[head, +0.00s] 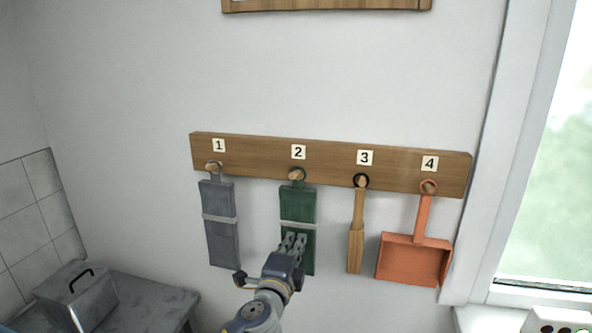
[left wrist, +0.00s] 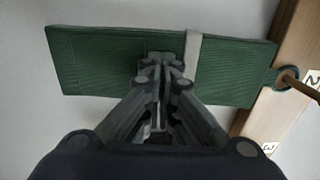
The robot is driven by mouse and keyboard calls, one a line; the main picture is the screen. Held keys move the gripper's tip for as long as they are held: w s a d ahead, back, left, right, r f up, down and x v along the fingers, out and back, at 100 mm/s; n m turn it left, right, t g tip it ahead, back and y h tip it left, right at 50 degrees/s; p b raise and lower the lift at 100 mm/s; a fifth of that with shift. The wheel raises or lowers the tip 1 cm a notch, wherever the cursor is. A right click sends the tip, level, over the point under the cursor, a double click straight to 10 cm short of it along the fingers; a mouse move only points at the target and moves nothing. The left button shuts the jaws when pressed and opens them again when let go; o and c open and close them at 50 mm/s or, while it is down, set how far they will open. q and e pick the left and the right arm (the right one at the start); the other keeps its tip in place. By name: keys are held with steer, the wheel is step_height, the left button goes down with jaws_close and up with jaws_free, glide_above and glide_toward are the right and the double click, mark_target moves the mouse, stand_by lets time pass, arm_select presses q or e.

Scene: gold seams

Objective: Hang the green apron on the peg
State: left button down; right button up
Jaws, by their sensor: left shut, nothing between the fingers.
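The green apron (head: 297,203), folded flat with a pale band around it, hangs by its ring from the peg (head: 296,174) under label 2 on the wooden rail. In the left wrist view the apron (left wrist: 100,62) spans the picture, and its ring (left wrist: 287,78) is around the peg (left wrist: 300,85). My left gripper (head: 292,240) is in front of the apron's lower half, its fingers together and empty. In the left wrist view its fingertips (left wrist: 162,68) overlap the apron beside the band; I cannot tell whether they touch it. My right gripper is not in view.
The wooden rail (head: 330,151) also holds a grey folded cloth (head: 220,240) at 1, a wooden-handled tool (head: 356,240) at 3 and an orange dustpan (head: 412,260) at 4. A metal box (head: 75,295) stands on a grey table (head: 150,298) at lower left. A window is at right.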

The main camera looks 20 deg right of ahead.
arm_select(q)
steer(key=shift+p+v, duration=1)
steer(key=shift+v, duration=0.9)
stand_by(1.1)
steer(key=shift+p+v, duration=1.2)
steer(key=shift+v, duration=1.8)
steer(key=shift+w, duration=0.1)
